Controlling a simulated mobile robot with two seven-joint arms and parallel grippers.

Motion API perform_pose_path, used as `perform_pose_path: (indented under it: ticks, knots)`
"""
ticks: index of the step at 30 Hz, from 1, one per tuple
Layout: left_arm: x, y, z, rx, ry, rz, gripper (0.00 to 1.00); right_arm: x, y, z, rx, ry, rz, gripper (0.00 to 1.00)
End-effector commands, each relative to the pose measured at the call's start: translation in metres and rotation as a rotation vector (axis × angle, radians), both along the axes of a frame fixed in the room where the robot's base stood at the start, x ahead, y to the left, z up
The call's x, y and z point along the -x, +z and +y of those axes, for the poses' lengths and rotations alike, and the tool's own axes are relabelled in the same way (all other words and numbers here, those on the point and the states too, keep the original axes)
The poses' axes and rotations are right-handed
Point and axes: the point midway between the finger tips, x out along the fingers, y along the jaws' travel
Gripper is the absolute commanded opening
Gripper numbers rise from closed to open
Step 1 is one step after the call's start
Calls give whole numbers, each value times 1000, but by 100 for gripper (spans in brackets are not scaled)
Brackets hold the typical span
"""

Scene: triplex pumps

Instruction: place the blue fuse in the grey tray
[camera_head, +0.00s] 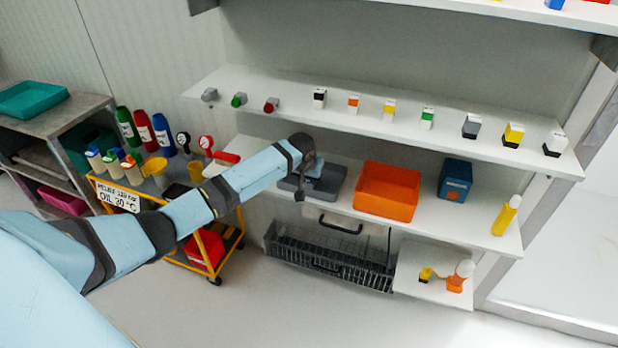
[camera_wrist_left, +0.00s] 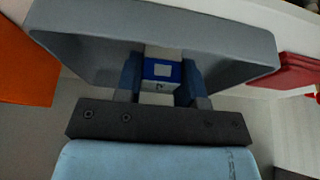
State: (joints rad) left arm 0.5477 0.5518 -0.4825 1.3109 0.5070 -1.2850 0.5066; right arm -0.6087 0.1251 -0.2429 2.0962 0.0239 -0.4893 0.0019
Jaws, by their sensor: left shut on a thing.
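The grey tray (camera_head: 338,189) sits on the middle shelf, left of an orange bin. It also fills the upper part of the left wrist view (camera_wrist_left: 85,40). My left gripper (camera_head: 312,170) is at the tray, reaching in from the left. In the left wrist view its two fingers (camera_wrist_left: 161,80) are shut on the blue fuse (camera_wrist_left: 161,70), a small block with a blue and white label, which shows in front of the tray. I cannot tell whether the fuse touches the tray floor. In the head view the fuse is hidden or too small to make out. My right gripper is not in view.
The orange bin (camera_head: 387,191) stands right of the tray, with a blue box (camera_head: 455,179) beyond it. The shelf above (camera_head: 380,122) carries a row of small switches and blocks. A yellow cart (camera_head: 165,195) with bottles stands at the left.

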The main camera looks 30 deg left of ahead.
Motion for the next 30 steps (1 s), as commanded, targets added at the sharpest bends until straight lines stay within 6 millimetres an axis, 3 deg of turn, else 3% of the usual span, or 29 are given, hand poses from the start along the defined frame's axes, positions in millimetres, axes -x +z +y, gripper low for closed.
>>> perform_pose_path:
  ticks: [9,10,12,13,22,29,30]
  knots:
    - [0,-2,0,0,1,-1,13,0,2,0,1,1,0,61]
    - [0,-2,0,0,1,-2,42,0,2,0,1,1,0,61]
    - [0,-2,0,0,0,-2,59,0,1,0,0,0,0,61]
    - [0,-2,0,0,0,-2,61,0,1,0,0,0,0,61]
    - [0,0,0,-1,0,-3,61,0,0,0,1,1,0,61]
    - [11,32,-2,-2,-1,-5,61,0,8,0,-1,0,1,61]
    - [22,29,-5,-2,-2,1,61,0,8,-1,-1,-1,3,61]
